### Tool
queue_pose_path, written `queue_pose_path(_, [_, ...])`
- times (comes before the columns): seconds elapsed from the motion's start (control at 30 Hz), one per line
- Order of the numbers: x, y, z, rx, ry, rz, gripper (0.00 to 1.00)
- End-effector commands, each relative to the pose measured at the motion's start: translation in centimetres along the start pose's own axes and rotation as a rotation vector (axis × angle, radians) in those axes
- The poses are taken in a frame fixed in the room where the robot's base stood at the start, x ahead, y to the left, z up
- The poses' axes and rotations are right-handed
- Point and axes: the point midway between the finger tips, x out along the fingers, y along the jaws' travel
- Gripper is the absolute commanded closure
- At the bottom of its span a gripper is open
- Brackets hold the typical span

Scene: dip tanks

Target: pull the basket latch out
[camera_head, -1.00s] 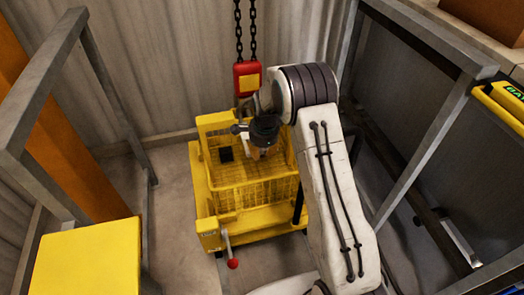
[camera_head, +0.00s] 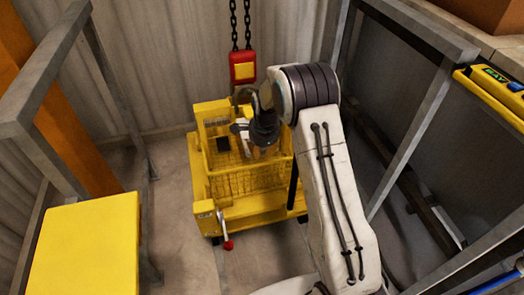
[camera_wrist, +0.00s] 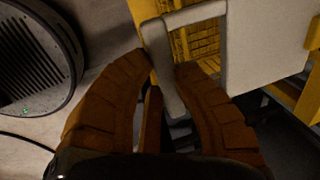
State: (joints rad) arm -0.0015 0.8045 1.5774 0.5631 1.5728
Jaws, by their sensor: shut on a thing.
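The yellow mesh basket (camera_head: 228,186) stands on a yellow cart below the red hoist block. A pale latch-like plate (camera_wrist: 262,50) with a grey handle loop (camera_wrist: 200,12) shows in the wrist view, beside the yellow basket structure. My gripper (camera_wrist: 165,80) has its brown fingers on either side of the loop's near bar and is shut on it. In the head view my gripper (camera_head: 264,150) points down over the basket, and its fingers hide much of the latch. A small part of the pale plate shows just left of it.
A red hoist block (camera_head: 243,68) hangs on chains behind the basket. A lever with a red knob (camera_head: 228,244) is at the cart's front. Grey rails (camera_head: 40,90) flank both sides, and a yellow box (camera_head: 85,250) stands at left. Bare floor lies before the cart.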

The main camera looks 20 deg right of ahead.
Motion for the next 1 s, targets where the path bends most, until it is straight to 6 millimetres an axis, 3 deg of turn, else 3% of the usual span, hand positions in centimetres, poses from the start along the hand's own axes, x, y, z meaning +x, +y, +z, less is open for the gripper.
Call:
queue_pose_path(0.1, [0.4,0.3,0.0,0.000,0.000,0.010,1.00])
queue_pose_path(0.13, [0.4,0.3,0.0,0.000,0.000,0.010,0.73])
queue_pose_path(0.43, [0.2,0.1,0.0,0.000,0.000,0.003,0.46])
queue_pose_path(0.77, [-0.1,0.0,0.0,0.000,0.000,0.000,0.45])
queue_pose_path(1.0, [-2.8,0.0,0.0,0.000,0.000,-0.002,0.45])
